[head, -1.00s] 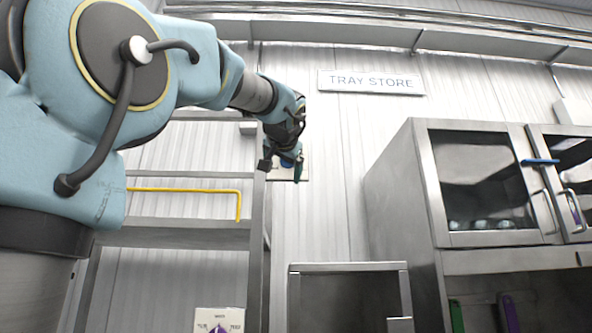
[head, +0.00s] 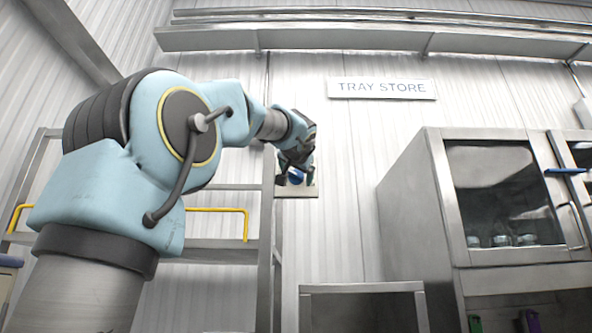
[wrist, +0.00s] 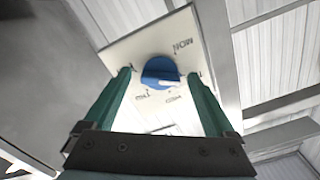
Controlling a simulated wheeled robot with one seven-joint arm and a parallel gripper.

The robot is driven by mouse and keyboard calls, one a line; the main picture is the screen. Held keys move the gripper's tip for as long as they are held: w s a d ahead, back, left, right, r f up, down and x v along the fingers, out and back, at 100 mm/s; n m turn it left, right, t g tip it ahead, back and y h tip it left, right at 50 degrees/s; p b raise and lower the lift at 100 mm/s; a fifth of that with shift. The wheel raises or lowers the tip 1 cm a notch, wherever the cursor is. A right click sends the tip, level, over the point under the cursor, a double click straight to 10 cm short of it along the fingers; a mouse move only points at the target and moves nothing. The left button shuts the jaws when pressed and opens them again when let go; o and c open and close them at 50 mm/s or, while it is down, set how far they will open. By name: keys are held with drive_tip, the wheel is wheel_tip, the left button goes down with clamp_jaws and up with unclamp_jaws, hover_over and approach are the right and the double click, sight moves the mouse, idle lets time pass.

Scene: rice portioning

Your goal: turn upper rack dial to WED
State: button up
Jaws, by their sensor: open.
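The blue dial (wrist: 160,70) sits on a pale plate (wrist: 133,40) with day labels around it. MON reads at the upper right; the small labels below are upside down and hard to read, one of them looking like WED at the lower right. A white mark on the dial lies at its lower right edge. My gripper (wrist: 159,77) is open, its green fingers on either side of the dial with a visible gap at each side.
A metal rack (head: 268,240) with yellow rails (head: 220,209) stands left of the plate, behind my arm. A steel cabinet (head: 405,215) with glass doors stands at the right. A TRAY STORE sign (head: 382,88) hangs above. The wall between plate and cabinet is clear.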

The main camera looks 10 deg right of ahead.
drive_tip(key=shift+w, duration=0.15)
drive_tip(key=shift+c, duration=0.2)
drive_tip(key=c, duration=1.3)
